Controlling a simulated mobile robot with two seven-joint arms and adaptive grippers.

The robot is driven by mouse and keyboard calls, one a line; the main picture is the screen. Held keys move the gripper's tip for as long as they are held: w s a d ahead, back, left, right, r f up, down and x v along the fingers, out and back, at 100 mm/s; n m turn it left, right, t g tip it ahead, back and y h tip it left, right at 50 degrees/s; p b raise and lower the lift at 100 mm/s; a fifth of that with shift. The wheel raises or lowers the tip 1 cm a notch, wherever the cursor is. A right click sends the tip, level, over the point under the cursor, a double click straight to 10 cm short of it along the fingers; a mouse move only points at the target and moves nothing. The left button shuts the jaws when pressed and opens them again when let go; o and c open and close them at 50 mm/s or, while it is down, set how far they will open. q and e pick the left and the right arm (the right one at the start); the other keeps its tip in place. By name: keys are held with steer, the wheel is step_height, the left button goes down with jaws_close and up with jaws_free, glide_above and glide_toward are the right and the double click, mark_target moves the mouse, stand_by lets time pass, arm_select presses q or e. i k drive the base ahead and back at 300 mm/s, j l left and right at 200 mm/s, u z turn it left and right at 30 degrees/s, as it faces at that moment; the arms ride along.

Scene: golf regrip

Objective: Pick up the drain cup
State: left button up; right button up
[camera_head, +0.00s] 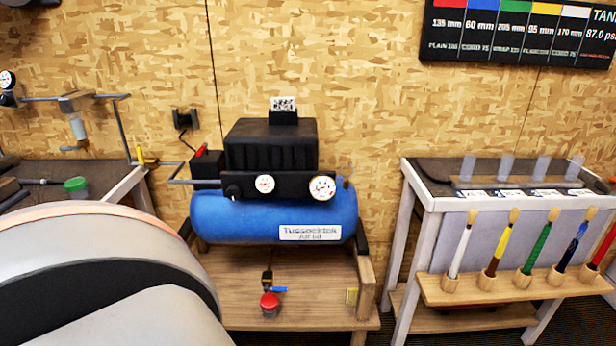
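A small red cup (269,302) sits on the low wooden stand, in front of and below the blue compressor tank (265,218). A drain valve (267,278) with a blue lever (279,289) is directly above it. I cannot tell whether the cup touches the valve. A green cup (76,187) stands on the dark bench at the left. Neither of my grippers shows; a large pale part of my own left arm fills the lower left.
A white-legged bench (430,205) at the right has a rack (510,283) holding several coloured shafts. The left bench (110,172) is partly hidden by my arm.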

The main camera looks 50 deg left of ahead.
mark_target(268, 302)
steer(key=u, duration=0.4)
steer(key=k+j+u, duration=0.1)
steer(key=u, duration=0.75)
steer(key=j+u, duration=0.15)
steer(key=u, duration=0.25)
